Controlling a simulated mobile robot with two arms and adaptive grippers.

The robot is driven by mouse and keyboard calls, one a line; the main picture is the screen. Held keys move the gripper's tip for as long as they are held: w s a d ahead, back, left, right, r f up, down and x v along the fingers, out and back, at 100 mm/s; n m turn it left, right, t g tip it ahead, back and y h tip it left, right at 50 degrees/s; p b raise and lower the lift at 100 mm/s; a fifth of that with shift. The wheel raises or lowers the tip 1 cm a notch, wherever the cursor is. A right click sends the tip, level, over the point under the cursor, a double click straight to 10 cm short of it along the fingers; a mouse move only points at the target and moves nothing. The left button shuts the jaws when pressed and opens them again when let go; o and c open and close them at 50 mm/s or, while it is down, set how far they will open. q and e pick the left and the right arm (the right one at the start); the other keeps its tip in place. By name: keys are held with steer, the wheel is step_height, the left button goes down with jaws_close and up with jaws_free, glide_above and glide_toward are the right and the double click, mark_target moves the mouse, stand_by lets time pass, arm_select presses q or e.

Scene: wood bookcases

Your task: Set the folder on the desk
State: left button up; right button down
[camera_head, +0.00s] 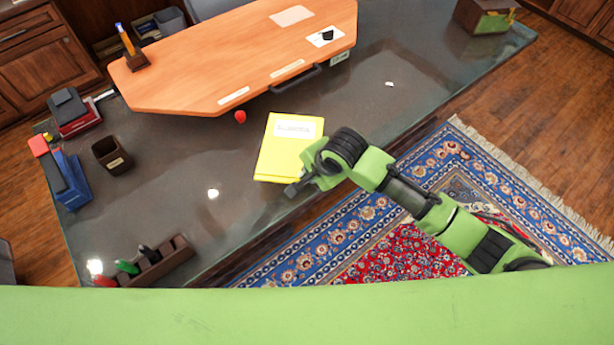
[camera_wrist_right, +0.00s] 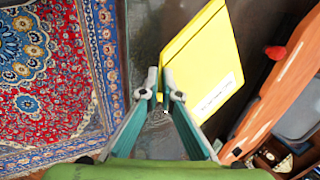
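The yellow folder (camera_head: 287,147) with a white label is over the front middle of the dark desk (camera_head: 195,160), its label side up. I cannot tell whether it rests fully on the desktop or is slightly above it. My right gripper (camera_head: 292,188) is at the folder's near right corner. In the right wrist view, my right gripper (camera_wrist_right: 161,76) has its fingertips close together around the edge of the folder (camera_wrist_right: 200,50). The fingers appear shut on that edge. My left gripper is out of view.
An orange raised desktop (camera_head: 215,72) stands behind the folder, with a red round object (camera_head: 240,117) near its edge. A brown cup (camera_head: 111,153), a blue holder (camera_head: 66,180) and a pen tray (camera_head: 155,262) are on the left. The desk is clear left of the folder.

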mark_target(307, 186)
steer(key=shift+w+f, duration=1)
steer(key=shift+f, duration=1.8)
steer(key=c, duration=2.6)
jaws_free()
steer(key=shift+o, duration=0.2)
steer(key=v, duration=1.2)
